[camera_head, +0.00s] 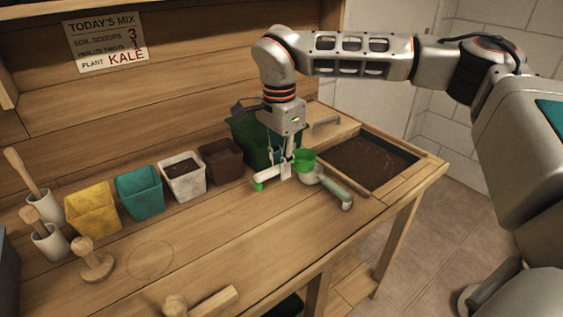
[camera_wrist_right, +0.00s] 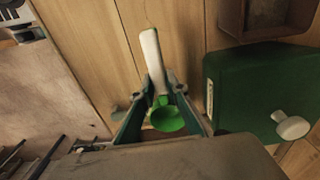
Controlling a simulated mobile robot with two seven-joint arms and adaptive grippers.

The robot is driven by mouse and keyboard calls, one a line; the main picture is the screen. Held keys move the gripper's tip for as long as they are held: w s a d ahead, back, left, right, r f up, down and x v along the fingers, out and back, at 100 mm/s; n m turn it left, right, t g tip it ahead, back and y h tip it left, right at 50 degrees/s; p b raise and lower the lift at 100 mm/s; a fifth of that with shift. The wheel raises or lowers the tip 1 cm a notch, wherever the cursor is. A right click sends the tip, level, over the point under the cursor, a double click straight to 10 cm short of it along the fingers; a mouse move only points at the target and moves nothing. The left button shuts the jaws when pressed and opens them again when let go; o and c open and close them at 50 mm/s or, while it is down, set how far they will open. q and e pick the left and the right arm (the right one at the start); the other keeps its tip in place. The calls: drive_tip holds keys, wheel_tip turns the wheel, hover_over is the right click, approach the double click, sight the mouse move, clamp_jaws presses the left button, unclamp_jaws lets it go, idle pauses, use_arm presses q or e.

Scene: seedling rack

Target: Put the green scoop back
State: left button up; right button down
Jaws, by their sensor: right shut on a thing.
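The green scoop has a green bowl (camera_head: 303,158) and a white handle (camera_head: 270,174) with a green end. My right gripper (camera_head: 285,168) is shut on it near where handle and bowl meet, close over the bench top; whether the scoop touches the wood is unclear. In the right wrist view the scoop's white handle (camera_wrist_right: 151,58) points up the picture, and its green bowl (camera_wrist_right: 168,118) shows between the fingers. A second scoop (camera_head: 337,189) with a grey-green handle lies just right of it on the bench. My left gripper is not in view.
A dark green bin (camera_head: 250,143) stands right behind the gripper. Brown (camera_head: 222,160), white (camera_head: 183,182), teal (camera_head: 139,195) and yellow (camera_head: 92,212) pots line up leftward. A soil bed (camera_head: 366,161) is at right.

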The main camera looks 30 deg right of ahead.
drive_tip(key=shift+f, duration=0.15)
drive_tip(key=shift+f, duration=0.1)
drive_tip(key=c, duration=2)
unclamp_jaws()
